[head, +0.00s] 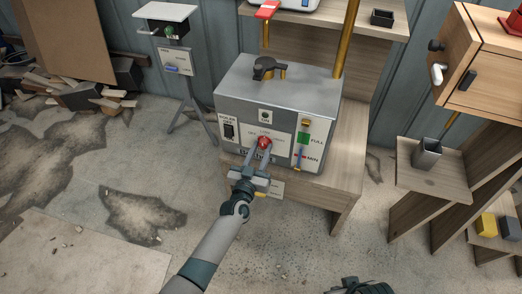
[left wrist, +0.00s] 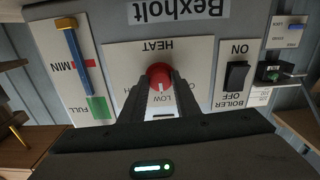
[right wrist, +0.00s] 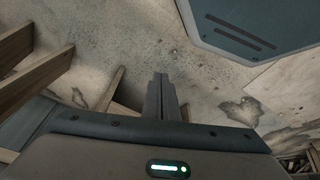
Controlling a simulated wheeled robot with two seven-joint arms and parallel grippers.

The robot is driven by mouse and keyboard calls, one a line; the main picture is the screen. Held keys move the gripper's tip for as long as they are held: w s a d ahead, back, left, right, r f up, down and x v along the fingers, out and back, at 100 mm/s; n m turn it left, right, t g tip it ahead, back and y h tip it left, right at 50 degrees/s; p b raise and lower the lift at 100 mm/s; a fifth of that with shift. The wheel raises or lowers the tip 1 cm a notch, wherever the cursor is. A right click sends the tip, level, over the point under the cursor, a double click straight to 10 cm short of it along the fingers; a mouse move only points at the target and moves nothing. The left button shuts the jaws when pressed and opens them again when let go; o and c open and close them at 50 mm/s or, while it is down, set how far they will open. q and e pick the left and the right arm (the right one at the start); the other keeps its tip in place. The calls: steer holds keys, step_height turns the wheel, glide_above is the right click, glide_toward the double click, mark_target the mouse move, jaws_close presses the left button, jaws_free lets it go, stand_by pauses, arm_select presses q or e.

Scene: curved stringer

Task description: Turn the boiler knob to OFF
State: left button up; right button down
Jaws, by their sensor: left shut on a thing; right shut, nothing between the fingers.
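The boiler (head: 235,92) is a grey metal box on a wooden stand. Its red round knob (head: 265,141) sits on a white front plate. My left gripper (head: 264,153) is shut on the red knob. In the left wrist view, upside down, the knob (left wrist: 159,72) sits between the fingertips (left wrist: 160,88) on a plate marked HEAT and LOW; other words are partly hidden. A pale mark on the knob points toward LOW. A black rocker switch (left wrist: 236,77) beside it is labelled BOILER, ON and OFF. My right gripper (right wrist: 161,90) is shut and empty, away from the boiler.
A gauge with FULL and MIN marks (head: 303,138) is on the boiler's front right. A black handle (head: 264,66) tops the boiler. A small stand (head: 175,60) is at left, wooden shelves (head: 435,178) at right.

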arm_select(q)
steer(key=n, duration=0.5)
steer(key=shift+b, duration=0.4)
steer(key=n, duration=0.4)
steer(key=shift+b, duration=0.35)
steer(key=shift+n, duration=1)
arm_select(e)
steer(key=shift+w+a+f+t+y, duration=0.1)
steer(key=shift+w+a+t+y, duration=0.1)
steer(key=shift+w+a+t, duration=0.3)
steer(key=shift+w+a+t+y, duration=0.2)
steer(key=shift+w+a, duration=0.1)
steer(key=shift+a, duration=0.4)
steer(key=shift+s, duration=0.1)
arm_select(q)
steer(key=o, duration=1)
steer(key=shift+o, duration=0.2)
arm_select(e)
steer(key=shift+w, duration=0.5)
